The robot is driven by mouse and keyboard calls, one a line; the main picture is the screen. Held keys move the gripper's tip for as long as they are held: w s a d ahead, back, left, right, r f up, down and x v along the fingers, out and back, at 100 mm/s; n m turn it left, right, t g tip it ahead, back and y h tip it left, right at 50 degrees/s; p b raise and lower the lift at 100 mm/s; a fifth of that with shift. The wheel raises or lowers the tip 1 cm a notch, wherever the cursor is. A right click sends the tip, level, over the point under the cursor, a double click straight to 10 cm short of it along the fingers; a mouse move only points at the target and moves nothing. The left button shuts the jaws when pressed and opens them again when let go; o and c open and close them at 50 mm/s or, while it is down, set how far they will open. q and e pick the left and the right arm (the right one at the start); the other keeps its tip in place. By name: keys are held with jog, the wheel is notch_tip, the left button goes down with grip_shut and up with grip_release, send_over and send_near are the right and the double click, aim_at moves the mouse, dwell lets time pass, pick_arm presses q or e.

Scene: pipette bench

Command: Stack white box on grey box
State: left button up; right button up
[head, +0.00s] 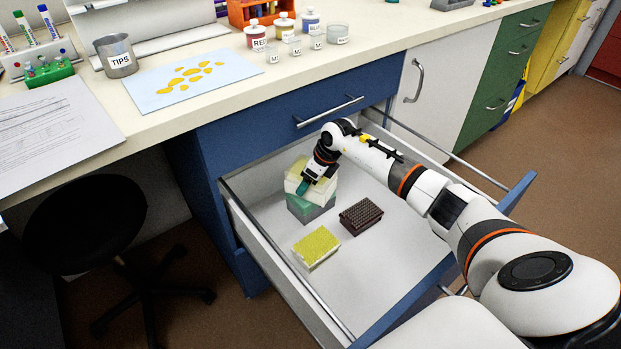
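The white box (322,190), pale and cream-tinted, is in the open drawer, directly above the grey box (317,215). The grey box has a green upper part and stands on the drawer floor. The white box looks roughly level and lined up with it; I cannot tell whether they touch all round. My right gripper (303,187) reaches in from the right and is at the white box, with a teal fingertip against or in front of its near side. The other finger is hidden, so its grip is unclear. My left gripper is not in view.
A yellow tip rack (316,247) and a dark brown rack (360,216) lie nearby on the white drawer floor (365,265). The drawer's side rails (290,270) and blue front bound the space. Bottles and a TIPS beaker (117,56) stand on the counter above.

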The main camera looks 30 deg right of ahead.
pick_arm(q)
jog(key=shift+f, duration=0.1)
pick_arm(e)
jog(key=o, duration=1)
jog(key=shift+o, duration=0.2)
jog(key=shift+s+d+r, duration=0.1)
jog(key=shift+r, duration=0.25)
jog(key=p+v, duration=0.2)
jog(key=v, duration=0.9)
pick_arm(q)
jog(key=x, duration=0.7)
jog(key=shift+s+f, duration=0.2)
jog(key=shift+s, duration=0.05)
pick_arm(e)
jog(key=shift+s+r, duration=0.1)
jog(key=shift+r, duration=0.1)
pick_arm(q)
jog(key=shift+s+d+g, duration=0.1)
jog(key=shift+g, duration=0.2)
pick_arm(e)
jog(key=shift+f, duration=0.1)
